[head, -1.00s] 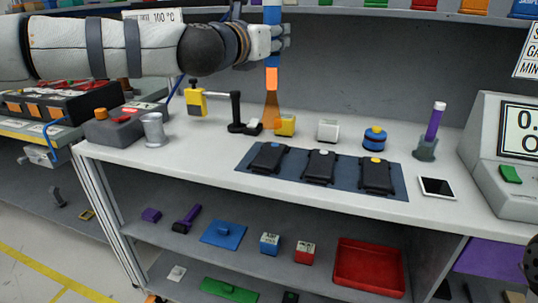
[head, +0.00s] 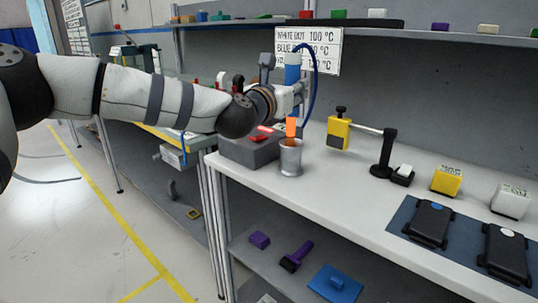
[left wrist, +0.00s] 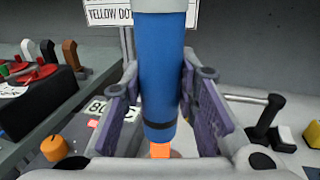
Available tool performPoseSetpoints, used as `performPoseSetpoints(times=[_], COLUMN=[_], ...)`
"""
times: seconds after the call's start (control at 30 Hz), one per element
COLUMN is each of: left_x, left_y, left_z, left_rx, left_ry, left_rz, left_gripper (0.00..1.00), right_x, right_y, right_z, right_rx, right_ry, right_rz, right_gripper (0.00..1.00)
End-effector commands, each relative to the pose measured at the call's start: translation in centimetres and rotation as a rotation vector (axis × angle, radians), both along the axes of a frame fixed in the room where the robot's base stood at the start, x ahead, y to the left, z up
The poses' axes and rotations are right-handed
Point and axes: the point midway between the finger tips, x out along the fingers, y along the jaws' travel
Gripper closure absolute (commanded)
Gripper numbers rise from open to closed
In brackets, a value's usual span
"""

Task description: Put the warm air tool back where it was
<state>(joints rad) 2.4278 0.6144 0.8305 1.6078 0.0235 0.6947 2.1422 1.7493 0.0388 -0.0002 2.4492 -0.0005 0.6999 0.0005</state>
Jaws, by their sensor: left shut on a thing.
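The warm air tool (head: 292,75) is a blue cylinder with an orange nozzle pointing down and a blue hose at its top. My left gripper (head: 297,95) is shut around its blue body and holds it upright. In the left wrist view the tool (left wrist: 160,75) stands between the purple finger pads. The nozzle is right above the metal cup-shaped holder (head: 291,160) at the bench's left end. A brownish plume runs from the nozzle to the cup. I cannot tell whether the nozzle tip is inside the rim. My right gripper is not in view.
A grey control box (head: 245,152) with an orange knob (left wrist: 54,147) stands left of the cup. Black devices lie on a blue mat (head: 405,215). A sign (head: 322,45) hangs behind.

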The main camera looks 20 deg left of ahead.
Motion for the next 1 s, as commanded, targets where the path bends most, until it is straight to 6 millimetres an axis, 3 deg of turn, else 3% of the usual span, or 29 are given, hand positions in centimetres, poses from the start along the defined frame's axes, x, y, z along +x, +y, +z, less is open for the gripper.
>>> performPoseSetpoints(times=[0.03, 0.1, 0.43, 0.83, 0.87, 0.93, 1.0], left_x=[0.1, 0.1, 0.0, 0.0, 0.0, 0.0, 0.0], left_y=[0.0, 0.0, 0.0, 0.0, 0.0, 0.0, 0.0], left_z=[-1.9, -3.4, -8.4, -9.2, -9.2, -9.1, -9.1], left_rx=[0.001, 0.0, 0.0, -0.002, -0.001, -0.001, -0.001], left_ry=[0.009, 0.009, 0.006, 0.004, 0.005, 0.004, 0.004], left_rz=[-0.001, 0.0, 0.0, 0.001, 0.0, 0.0, 0.0], left_gripper=[1.0, 1.0, 1.0, 1.0, 0.66, 0.52, 0.52], right_x=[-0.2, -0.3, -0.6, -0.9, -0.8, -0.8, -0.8], right_y=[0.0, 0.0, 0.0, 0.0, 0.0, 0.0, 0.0], right_z=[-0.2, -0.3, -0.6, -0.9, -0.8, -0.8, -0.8], right_rx=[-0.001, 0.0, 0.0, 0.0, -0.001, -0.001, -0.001], right_ry=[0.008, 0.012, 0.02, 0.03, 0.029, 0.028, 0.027], right_rz=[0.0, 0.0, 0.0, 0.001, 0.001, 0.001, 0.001], right_gripper=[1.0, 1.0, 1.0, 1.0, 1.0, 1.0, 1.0])
